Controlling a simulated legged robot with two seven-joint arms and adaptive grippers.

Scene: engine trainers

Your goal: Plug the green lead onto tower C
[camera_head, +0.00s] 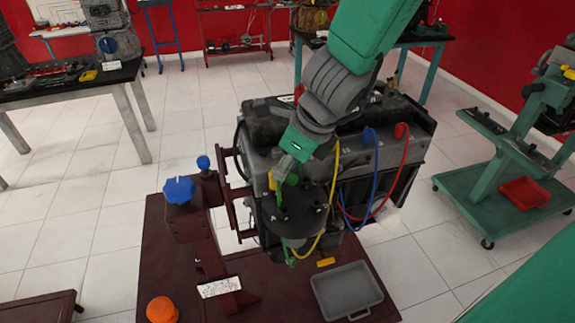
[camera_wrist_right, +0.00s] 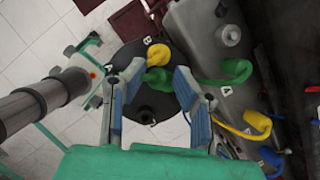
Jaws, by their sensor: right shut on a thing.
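My right gripper (camera_head: 287,166) points down over the black round distributor-like cap (camera_head: 305,222) on the engine. In the wrist view its two fingers (camera_wrist_right: 157,88) are closed around the green lead's plug (camera_wrist_right: 157,77), just above the cap (camera_wrist_right: 150,103). The green lead runs right to a green boot (camera_wrist_right: 237,70). A yellow plug (camera_wrist_right: 158,54) sits on the cap beside a letter B. A black post with a small label lies between the fingers; its letter is hard to read. Whether the green plug touches a post cannot be told. My left gripper is out of view.
Blue (camera_head: 369,136) and red (camera_head: 401,131) leads stand on the engine's right. The dark red stand carries a grey tray (camera_head: 346,290), an orange knob (camera_head: 162,310) and a blue knob (camera_head: 179,190). A green cart (camera_head: 500,190) stands at the right.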

